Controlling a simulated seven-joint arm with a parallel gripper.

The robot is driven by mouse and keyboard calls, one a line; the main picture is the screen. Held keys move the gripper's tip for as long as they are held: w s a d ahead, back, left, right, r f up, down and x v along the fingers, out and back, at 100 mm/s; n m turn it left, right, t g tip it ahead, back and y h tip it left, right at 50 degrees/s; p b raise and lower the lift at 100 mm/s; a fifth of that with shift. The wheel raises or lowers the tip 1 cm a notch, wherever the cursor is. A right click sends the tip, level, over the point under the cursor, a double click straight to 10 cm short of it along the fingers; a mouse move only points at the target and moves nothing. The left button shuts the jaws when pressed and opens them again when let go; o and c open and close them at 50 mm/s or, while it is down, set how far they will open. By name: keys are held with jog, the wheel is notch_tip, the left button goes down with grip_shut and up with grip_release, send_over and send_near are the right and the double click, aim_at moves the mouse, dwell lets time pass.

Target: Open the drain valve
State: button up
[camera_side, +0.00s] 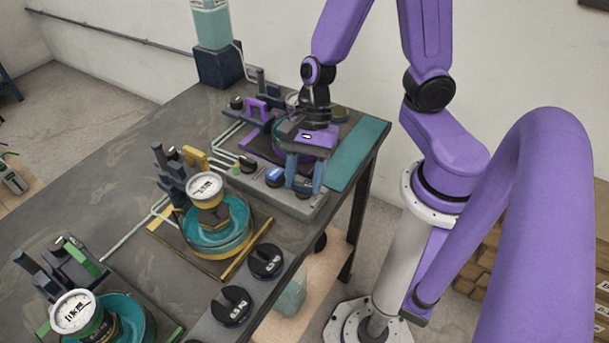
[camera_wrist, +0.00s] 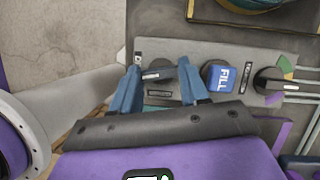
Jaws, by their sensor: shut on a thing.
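A dark round knob (camera_wrist: 157,77) with a pale pointer line sits on the grey panel (camera_side: 243,187), between the two blue fingers of my gripper (camera_wrist: 158,66) in the wrist view. The pointer lies roughly level across the picture. A small label lies beside the knob, too small to read. I take this knob for the drain valve, but no readable name confirms it.
A blue FILL button (camera_wrist: 220,77) sits close beside the right finger. Beyond it is another dark knob (camera_wrist: 272,81) with a coloured sector. A teal mat (camera_side: 358,153) lies at right.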

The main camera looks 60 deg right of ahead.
jog(key=o, duration=1.1)
jog(key=shift+c, duration=0.2)
jog(key=shift+v, duration=0.8)
jog(key=v, duration=1.5)
jog(key=shift+r, duration=0.4)
jog(key=shift+d, duration=0.15)
jog(key=s+f+n+h, duration=0.2)
jog(key=s+f+n, duration=0.1)
jog(key=n, duration=1.1)
jog(key=s+f+n+t+h, duration=0.1)
jog(key=s+n, duration=0.5)
jog(key=n, duration=0.7)
notch_tip(320, 180, down, 3)
jog(key=shift+s+a+r+n+h, duration=0.2)
jog(key=shift+a+n+h, duration=0.2)
jog(key=shift+a+h, duration=0.1)
